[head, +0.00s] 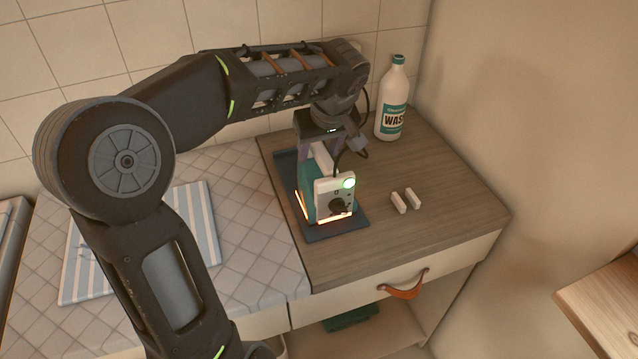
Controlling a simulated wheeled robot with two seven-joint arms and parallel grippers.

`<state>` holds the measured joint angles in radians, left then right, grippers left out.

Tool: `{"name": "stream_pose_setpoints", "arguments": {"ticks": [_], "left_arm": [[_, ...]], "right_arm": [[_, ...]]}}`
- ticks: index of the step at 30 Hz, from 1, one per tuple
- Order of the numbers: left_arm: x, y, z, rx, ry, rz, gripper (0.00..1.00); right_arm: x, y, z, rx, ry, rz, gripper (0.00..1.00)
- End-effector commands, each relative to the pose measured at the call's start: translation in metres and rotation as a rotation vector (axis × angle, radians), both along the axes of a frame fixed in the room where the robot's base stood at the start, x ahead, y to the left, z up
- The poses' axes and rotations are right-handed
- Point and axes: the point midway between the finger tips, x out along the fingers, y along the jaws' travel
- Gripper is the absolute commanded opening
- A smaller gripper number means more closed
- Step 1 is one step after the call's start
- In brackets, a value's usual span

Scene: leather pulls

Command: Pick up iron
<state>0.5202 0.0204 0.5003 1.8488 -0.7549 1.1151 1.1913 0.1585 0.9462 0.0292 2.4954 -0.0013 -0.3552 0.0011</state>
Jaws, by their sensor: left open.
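The iron (334,198) stands on a dark flat pad (345,228) on the wooden counter. It has a white end with a dial and a green light, teal sides, and an orange glow along its base. My left gripper (319,150) is directly above the iron, pointing down, with its fingers around or beside the handle. It is open; whether the fingers touch the handle cannot be told. The far part of the iron is partly hidden by the gripper. My right gripper is not in view.
A white bottle (393,98) with a teal label stands at the back right. Two small white blocks (406,201) lie right of the iron. A striped cloth (205,225) lies on the tiled surface at left. A drawer with a leather pull (405,288) is below. The counter's right front is clear.

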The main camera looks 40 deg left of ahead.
Motion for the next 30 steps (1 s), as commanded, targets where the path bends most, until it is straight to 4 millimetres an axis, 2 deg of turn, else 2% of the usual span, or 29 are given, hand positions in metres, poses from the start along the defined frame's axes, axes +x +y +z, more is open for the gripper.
{"name": "stream_pose_setpoints", "arguments": {"ticks": [12, 30], "left_arm": [[0.0, 0.0002, -0.0006, 0.0, 0.0, 0.001, 0.51], [0.0, 0.0002, -0.0008, 0.0, 0.0, 0.001, 0.02]], "right_arm": [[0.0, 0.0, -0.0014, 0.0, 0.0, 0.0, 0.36], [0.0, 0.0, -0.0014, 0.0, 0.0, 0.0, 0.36]]}}
